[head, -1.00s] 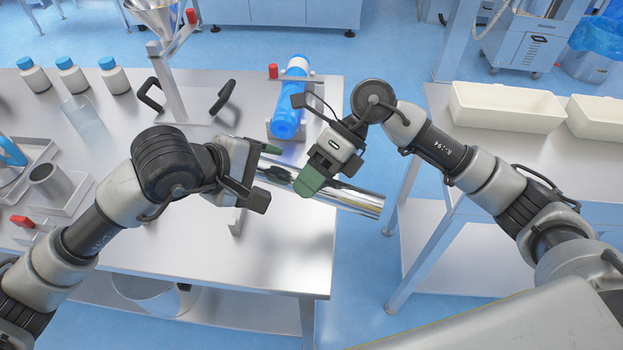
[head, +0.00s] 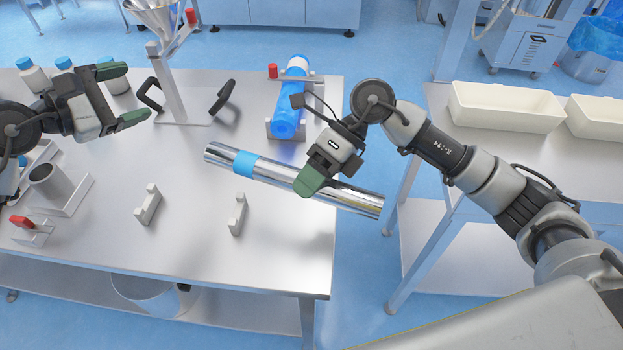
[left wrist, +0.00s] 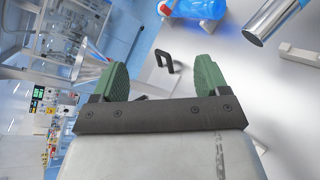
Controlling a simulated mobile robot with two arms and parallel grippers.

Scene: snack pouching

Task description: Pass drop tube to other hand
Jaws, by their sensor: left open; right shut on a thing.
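The drop tube (head: 225,155) is a long shiny metal cylinder with a blue band near its left end. It is held above the table, tilted slightly down to the right. My right gripper (head: 312,183) is shut on it, right of its middle. My left gripper (head: 138,94) is open and empty at the left, well apart from the tube; its green fingers (left wrist: 160,82) are spread in the left wrist view. The tube's end (left wrist: 268,22) shows at the upper right there.
Two grey cradle supports (head: 148,204) (head: 238,214) stand empty on the steel table (head: 200,250). A blue roll (head: 289,105) lies in a holder behind the tube. A funnel stand (head: 172,85) stands at the back. White bins (head: 505,112) sit on the right table.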

